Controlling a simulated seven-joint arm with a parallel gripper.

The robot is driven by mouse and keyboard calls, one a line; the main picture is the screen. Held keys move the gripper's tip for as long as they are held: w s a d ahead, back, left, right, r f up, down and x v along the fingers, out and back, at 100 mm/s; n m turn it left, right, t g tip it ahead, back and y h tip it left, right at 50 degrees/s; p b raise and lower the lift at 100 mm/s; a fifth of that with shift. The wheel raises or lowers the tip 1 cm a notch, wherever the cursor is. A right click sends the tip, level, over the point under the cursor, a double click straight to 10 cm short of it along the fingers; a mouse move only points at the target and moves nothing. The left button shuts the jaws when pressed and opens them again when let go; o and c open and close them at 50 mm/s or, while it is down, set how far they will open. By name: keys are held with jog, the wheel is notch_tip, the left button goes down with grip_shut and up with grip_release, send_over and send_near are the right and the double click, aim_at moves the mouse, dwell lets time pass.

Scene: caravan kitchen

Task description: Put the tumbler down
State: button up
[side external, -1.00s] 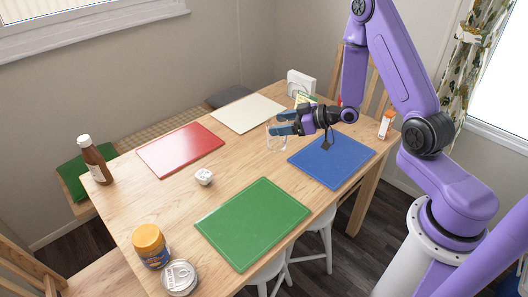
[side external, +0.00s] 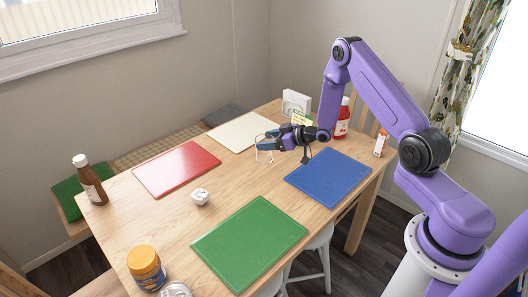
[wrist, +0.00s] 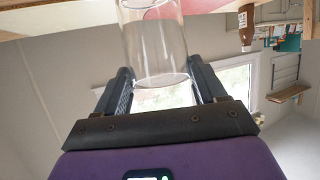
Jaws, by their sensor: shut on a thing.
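The tumbler (side external: 264,154) is clear, see-through glass. In the wrist view the tumbler (wrist: 155,50) sits between the two dark fingers. My gripper (side external: 268,143) is shut on it, reaching in from the right over the far half of the wooden table (side external: 160,215). The tumbler shows between the red board (side external: 176,168), the cream board (side external: 243,132) and the blue board (side external: 328,177). I cannot tell whether its base touches the table. In the wrist view my gripper (wrist: 160,90) has the table along the top edge.
A green board (side external: 249,243) lies at the near right. A small white object (side external: 200,196) stands left of it. A brown sauce bottle (side external: 89,180), a yellow-lidded jar (side external: 146,267) and a red bottle (side external: 342,118) stand near the edges. Bare wood surrounds the small white object.

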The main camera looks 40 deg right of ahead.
jog(key=w+f, duration=0.2)
jog(key=f, duration=0.1)
jog(key=shift+w+d, duration=0.15)
jog(key=shift+w, duration=0.15)
jog(key=shift+f, duration=1.6)
jog(key=shift+f, duration=0.1)
jog(key=o, duration=1.6)
jog(key=shift+o, duration=0.2)
